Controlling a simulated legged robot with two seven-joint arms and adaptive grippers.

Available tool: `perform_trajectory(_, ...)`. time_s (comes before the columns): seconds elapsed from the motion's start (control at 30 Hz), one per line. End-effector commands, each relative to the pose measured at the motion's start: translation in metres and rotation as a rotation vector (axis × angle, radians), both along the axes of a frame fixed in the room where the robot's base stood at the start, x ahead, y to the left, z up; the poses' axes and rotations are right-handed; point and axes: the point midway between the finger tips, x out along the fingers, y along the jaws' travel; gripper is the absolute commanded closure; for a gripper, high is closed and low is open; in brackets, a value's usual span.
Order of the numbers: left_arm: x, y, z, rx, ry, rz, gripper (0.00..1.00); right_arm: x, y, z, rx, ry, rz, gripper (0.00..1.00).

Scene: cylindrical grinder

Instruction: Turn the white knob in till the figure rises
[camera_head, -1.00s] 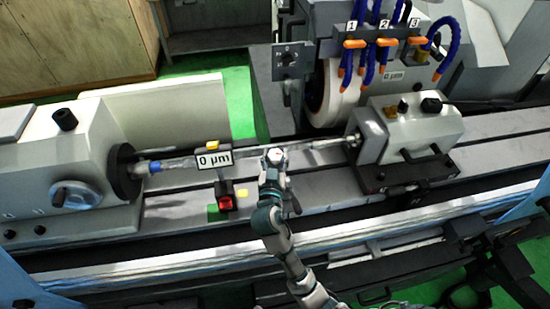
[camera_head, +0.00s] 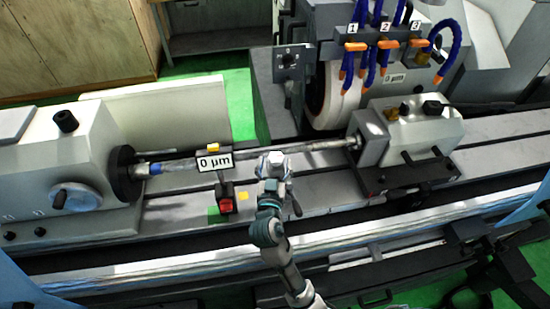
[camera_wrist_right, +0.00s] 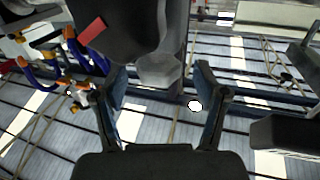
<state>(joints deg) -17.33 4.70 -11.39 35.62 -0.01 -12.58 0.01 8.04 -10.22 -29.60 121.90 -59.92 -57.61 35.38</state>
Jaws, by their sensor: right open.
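My right gripper (camera_head: 274,163) is above the machine table in the head view, in front of the long bar. In the right wrist view its two fingers (camera_wrist_right: 161,82) stand apart, open, with nothing held between them. A small white round spot (camera_wrist_right: 195,105) shows by the right finger; it may be the white knob, but I cannot tell. I cannot pick out the white knob for sure in the head view; my arm may hide it.
The bar (camera_head: 310,147) runs from the left headstock (camera_head: 60,150) to the right tailstock (camera_head: 415,135). The grinding wheel (camera_head: 325,95) and blue hoses with orange nozzles stand behind. A red button box (camera_head: 226,197) is left of my gripper.

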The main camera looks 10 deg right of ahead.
Motion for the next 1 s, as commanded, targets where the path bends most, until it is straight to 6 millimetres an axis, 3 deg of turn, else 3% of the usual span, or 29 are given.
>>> perform_trajectory(0.2,0.001,-0.001,0.0,-0.001,-0.001,0.0,1.0,-0.048,0.015,-0.002,0.004,0.003,0.002,0.28)
perform_trajectory(0.4,0.001,-0.002,0.0,-0.002,0.0,0.0,1.0,-0.079,0.024,-0.002,0.001,0.002,0.001,0.28)
perform_trajectory(0.6,0.001,-0.002,0.0,-0.001,-0.001,0.0,1.0,-0.089,0.027,-0.001,0.001,0.001,0.001,0.28)
perform_trajectory(1.0,0.001,-0.002,0.0,-0.003,0.0,-0.001,1.0,-0.089,0.027,-0.001,0.001,0.0,0.0,0.28)
